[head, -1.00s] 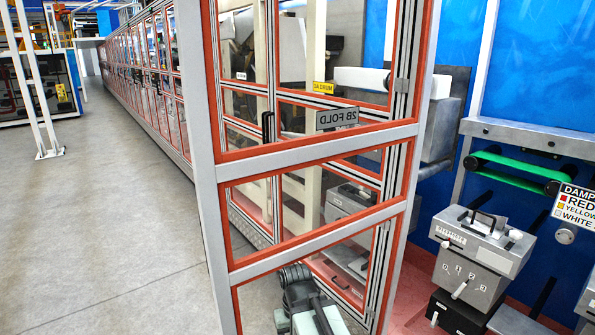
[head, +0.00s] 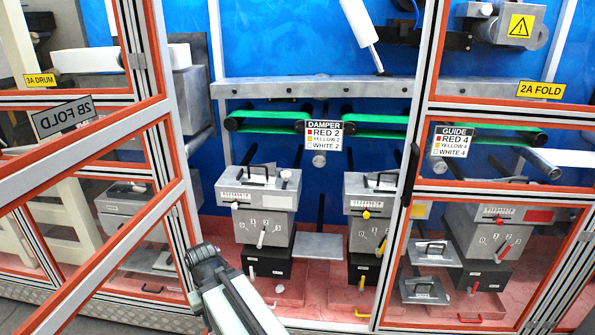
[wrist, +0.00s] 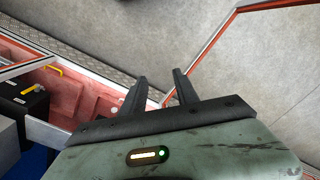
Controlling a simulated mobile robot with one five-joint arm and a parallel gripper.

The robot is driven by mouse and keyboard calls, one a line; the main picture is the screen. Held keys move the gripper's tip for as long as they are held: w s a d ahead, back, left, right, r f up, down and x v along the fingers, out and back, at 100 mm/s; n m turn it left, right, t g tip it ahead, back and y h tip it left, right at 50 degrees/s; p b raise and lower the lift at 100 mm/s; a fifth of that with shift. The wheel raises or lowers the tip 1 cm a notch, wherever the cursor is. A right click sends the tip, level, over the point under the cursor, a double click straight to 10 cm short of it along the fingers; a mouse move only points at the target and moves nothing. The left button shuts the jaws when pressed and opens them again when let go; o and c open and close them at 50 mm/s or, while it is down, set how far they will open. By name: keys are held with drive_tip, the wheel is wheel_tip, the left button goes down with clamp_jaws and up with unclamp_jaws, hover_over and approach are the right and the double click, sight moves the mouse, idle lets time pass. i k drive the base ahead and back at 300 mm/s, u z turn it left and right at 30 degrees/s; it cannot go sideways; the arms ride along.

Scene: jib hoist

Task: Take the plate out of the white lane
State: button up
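The white lane's grey box unit (head: 262,200) has white knobs and stands left of centre inside the open bay in the head view. A dark handle (head: 258,178) stands on its top; I take this as the plate's handle, but the plate itself is hidden or cannot be told apart. A black box (head: 268,262) with a white handle is below it. My arm rises from the bottom edge of the head view in front of this lane. In the wrist view my gripper (wrist: 159,76) is open and empty, its two dark fingers apart, above the bay's edge and floor.
The yellow-knobbed unit (head: 372,205) stands to the right, and a red-knobbed unit (head: 492,238) behind a framed panel. A damper sign (head: 324,134) hangs above. Red-edged frame posts (head: 160,95) flank the opening. Handled plates (head: 432,252) are at right.

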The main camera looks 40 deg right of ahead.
sight(267, 174)
drive_tip(key=u, duration=2.75)
drive_tip(key=k, duration=1.75)
drive_tip(key=z, duration=1.7)
drive_tip(key=i, duration=0.85)
drive_tip(key=z, duration=0.1)
